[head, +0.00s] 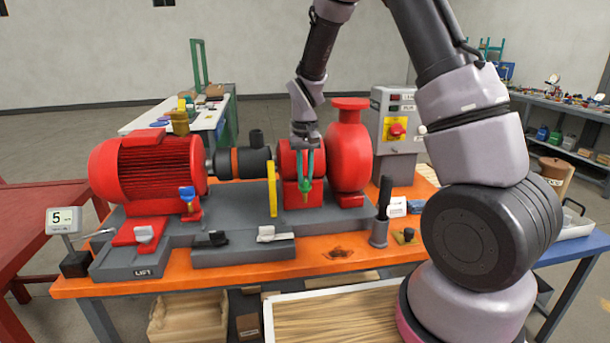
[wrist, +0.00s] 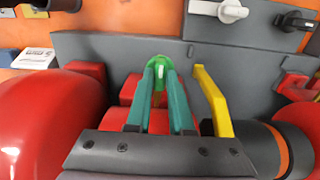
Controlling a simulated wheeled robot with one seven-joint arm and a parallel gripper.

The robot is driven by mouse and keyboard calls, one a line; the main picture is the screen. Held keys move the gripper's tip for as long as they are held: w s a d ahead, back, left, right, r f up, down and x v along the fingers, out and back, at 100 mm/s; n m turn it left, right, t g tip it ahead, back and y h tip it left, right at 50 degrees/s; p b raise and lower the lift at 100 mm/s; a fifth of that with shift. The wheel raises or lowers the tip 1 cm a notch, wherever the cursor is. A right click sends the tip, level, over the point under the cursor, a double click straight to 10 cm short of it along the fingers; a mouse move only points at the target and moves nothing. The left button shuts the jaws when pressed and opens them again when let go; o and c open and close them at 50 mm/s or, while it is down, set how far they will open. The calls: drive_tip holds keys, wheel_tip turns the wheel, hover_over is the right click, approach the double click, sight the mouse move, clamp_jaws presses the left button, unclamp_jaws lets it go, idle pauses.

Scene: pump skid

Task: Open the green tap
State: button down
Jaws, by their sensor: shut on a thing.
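The green tap (wrist: 158,65) shows in the wrist view, with its rounded green end just beyond and between my fingertips. It sits low in front of the red pump parts, above the grey base plate. My gripper (head: 306,187) has teal fingers pointing down and is shut on the green tap. The fingers hide most of the tap in the head view. In the wrist view, my gripper (wrist: 160,72) reaches in from the bottom, with a finger on either side of the tap.
A yellow lever (head: 272,188) stands close beside my gripper. The red pump casing (head: 350,150) is on the other side. A red motor (head: 150,168), a blue tap (head: 187,194), white handle (head: 272,233) and black handle (head: 218,238) are to the left or in front.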

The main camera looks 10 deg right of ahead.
sight(305, 178)
idle(0.3)
drive_tip(key=c, duration=0.8)
unclamp_jaws()
wheel_tip(305, 178, up, 11)
drive_tip(key=s+d+r+m+t+y, duration=0.25)
drive_tip(key=s+d+r, duration=0.45)
drive_tip(key=s+r, duration=0.45)
drive_tip(key=s+d+r+t, duration=0.2)
drive_tip(key=s, duration=0.3)
drive_tip(key=s+d+r+m+t, duration=0.1)
drive_tip(key=s+d+r+t, duration=0.1)
drive_tip(key=s, duration=0.4)
drive_tip(key=shift+s+d+r+t, duration=0.15)
drive_tip(key=shift+s+r+t, duration=0.2)
drive_tip(key=shift+r, duration=0.4)
